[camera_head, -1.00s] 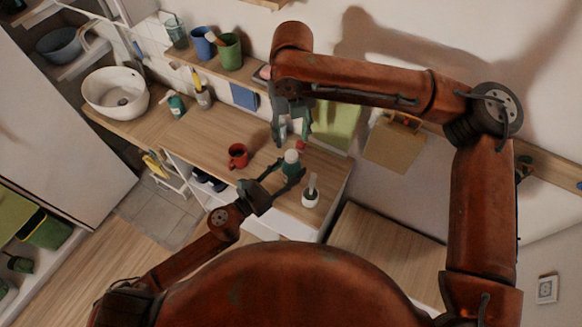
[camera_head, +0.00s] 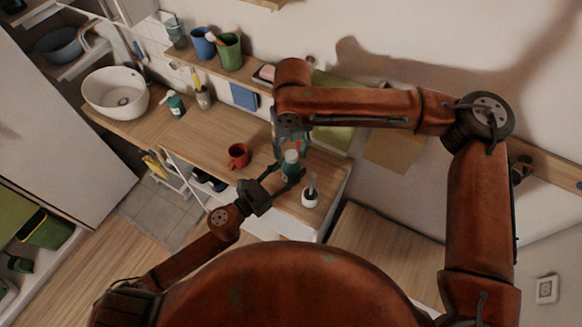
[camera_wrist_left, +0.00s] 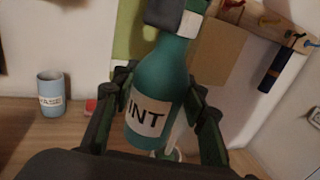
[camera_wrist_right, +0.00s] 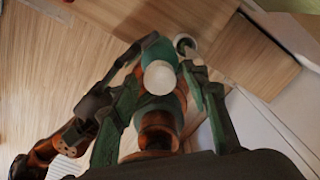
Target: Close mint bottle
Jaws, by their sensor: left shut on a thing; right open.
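The green mint bottle (camera_head: 289,171) stands upright over the wooden counter; its label, reading "INT", shows in the left wrist view (camera_wrist_left: 150,118). My left gripper (camera_head: 287,176) is shut around its body. A round white cap (camera_wrist_right: 160,77) is at the bottle's top in the right wrist view; I cannot tell how firmly it sits. My right gripper (camera_head: 293,143) is open and pointing down just above the bottle, its fingers on either side of the cap.
A red mug (camera_head: 238,156) stands left of the bottle, and a white holder with a brush (camera_head: 310,197) close at its right. A white basin (camera_head: 116,92) is at the far left. A shelf with blue and green cups runs along the wall.

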